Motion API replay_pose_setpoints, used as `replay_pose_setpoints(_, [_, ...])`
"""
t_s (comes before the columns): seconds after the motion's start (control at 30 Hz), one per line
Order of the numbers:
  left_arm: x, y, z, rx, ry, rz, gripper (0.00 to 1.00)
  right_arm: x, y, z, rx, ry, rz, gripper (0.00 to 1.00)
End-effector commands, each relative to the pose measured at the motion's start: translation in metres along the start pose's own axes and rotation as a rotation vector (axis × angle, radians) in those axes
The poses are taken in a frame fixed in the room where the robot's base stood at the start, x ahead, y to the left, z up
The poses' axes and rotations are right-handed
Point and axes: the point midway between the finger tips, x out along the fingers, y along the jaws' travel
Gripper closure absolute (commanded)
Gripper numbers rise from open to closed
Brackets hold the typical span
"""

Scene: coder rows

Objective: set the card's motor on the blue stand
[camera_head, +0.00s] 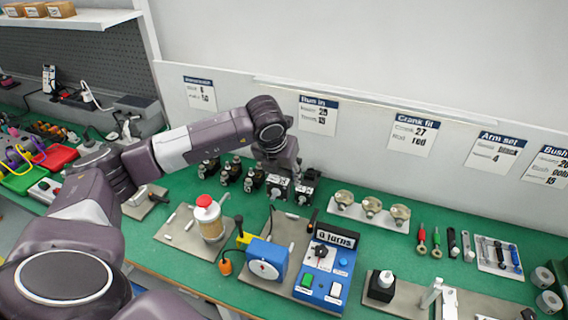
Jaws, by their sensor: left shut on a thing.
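My left gripper (279,168) is over the right end of a row of small black motors. It is shut on one motor (278,187), whose white front label with dark marks shows; the gripper hides its upper part. Another motor with a white label (307,187) stands close to its right. More black motors (231,170) stand to the left. The blue stand (279,252), a blue block with a round white face, is on a grey plate nearer me and holds no motor that I can see. The "Run in" card (319,114) hangs on the wall behind; its small print is hard to read. My right gripper is out of view.
A blue control box (326,275) with a "turns" display stands right of the stand. A red-capped jar (209,218) and an orange-tipped tool (226,266) are to its left. Round brass parts (371,207) sit on a white tray. Green mat (440,262) shows bare between stations.

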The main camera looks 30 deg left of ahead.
Motion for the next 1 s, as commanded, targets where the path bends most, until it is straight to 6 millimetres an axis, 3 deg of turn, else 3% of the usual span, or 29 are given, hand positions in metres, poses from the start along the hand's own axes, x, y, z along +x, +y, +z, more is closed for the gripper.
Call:
replay_pose_setpoints(0.6, [0.029, -0.022, -0.073, 0.0, -0.01, -0.002, 0.86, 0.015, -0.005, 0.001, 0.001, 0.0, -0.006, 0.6])
replay_pose_setpoints(0.7, [0.046, -0.022, -0.077, -0.002, -0.012, -0.002, 0.86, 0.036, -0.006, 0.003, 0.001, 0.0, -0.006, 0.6])
replay_pose_setpoints(1.0, [0.066, -0.022, -0.085, -0.001, -0.012, -0.002, 0.86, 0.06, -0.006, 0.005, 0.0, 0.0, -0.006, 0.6])
